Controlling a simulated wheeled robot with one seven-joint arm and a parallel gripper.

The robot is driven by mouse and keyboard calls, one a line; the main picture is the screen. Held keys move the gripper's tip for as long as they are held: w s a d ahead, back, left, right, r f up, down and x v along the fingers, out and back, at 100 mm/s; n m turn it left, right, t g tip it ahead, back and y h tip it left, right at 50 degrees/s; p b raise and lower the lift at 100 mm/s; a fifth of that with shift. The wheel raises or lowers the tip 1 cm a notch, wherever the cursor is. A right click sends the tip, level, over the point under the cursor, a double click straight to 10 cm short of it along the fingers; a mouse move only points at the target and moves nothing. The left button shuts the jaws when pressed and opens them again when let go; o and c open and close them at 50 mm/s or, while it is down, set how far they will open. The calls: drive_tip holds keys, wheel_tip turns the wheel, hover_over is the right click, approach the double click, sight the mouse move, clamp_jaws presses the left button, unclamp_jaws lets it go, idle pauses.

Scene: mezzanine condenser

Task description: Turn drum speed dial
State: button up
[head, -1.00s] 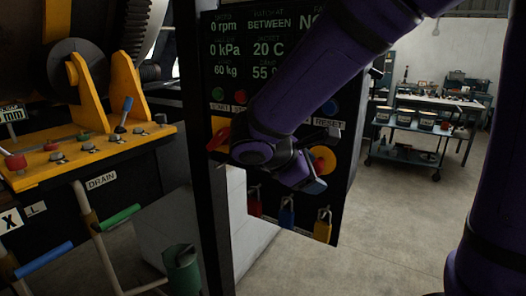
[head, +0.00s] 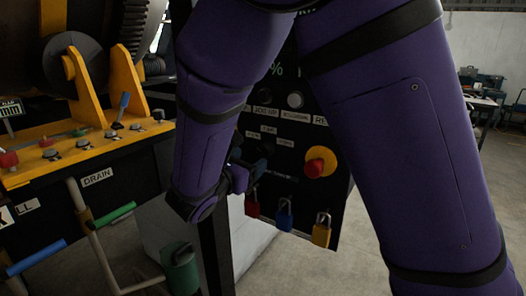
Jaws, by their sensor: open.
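The black control panel (head: 335,215) stands in the middle of the view, partly covered by my purple arm. Small dark knobs and white labels show on it between the arm links. I cannot read which knob is the drum speed dial; it may be among these or hidden behind my arm. My gripper (head: 256,166) is in front of the panel's lower left part, close to the dark knobs. Its fingers are dark and partly hidden by the wrist. It is open, and I see nothing held in it. I cannot tell whether it touches a knob.
A red emergency button (head: 317,167) on a yellow base sits right of the gripper. Red, blue and yellow padlocks (head: 321,232) hang along the panel's lower edge. A yellow ledge with levers (head: 80,150) and coloured-handled pipes stand at left.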

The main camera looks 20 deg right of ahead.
sight(262, 152)
drive_tip(key=x, duration=0.7)
drive_tip(key=shift+d, duration=0.1)
drive_tip(key=c, duration=0.9)
